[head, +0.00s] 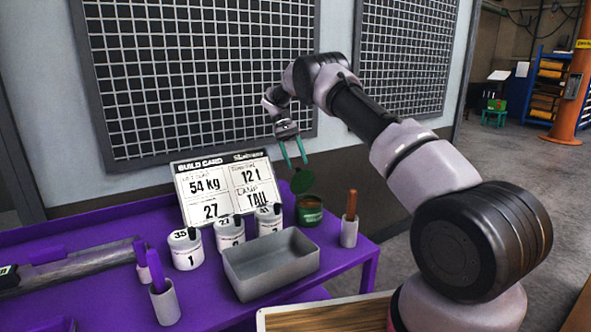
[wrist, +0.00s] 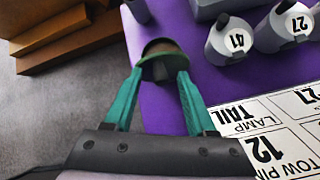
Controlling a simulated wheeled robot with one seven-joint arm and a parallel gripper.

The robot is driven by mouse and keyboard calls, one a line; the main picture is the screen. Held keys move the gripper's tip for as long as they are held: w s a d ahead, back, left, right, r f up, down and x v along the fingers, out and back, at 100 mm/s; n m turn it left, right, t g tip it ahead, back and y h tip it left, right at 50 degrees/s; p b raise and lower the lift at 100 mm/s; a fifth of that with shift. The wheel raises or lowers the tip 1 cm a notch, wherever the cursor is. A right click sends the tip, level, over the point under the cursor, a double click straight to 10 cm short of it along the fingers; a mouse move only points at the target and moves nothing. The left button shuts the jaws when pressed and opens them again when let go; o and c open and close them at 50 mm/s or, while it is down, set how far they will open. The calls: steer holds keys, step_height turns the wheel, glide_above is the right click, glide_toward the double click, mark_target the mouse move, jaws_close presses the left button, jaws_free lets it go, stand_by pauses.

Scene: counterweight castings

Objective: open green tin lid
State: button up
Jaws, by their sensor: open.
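The green tin (head: 310,213) stands near the right rear edge of the purple bench. Its green lid (head: 302,182) is raised and tilted back above the tin, with a brownish opening showing below it. My gripper (head: 294,165) is open just above the lid, its teal fingers pointing down. In the wrist view the fingertips (wrist: 160,72) are spread near the lid and tin (wrist: 160,48). I cannot tell whether a finger touches the lid. The lid hides part of the tin in that view.
A grey metal tray (head: 270,265) sits in front of the tin. Several white numbered weights (head: 186,252) stand left of it. A cup with a brown handle (head: 349,232) stands to the right. A build card (head: 228,192) leans behind, before a wall grid (head: 200,80).

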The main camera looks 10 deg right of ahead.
step_height(320, 180, up, 6)
steer(key=shift+a+f, duration=0.1)
stand_by(0.4)
steer(key=s+d+r+t+y, duration=0.1)
steer(key=s+d+r+t, duration=0.3)
steer(key=s+r, duration=0.5)
steer(key=s+d+r+t+y, duration=0.1)
steer(key=s+d+r+y, duration=0.1)
steer(key=s+d+r, duration=0.65)
steer(key=s+a+r+m+t+y, duration=0.1)
steer(key=s+m+t, duration=0.3)
steer(key=s+t, duration=0.5)
steer(key=s+a, duration=0.1)
steer(key=s, duration=1)
steer(key=shift+a+y, duration=0.4)
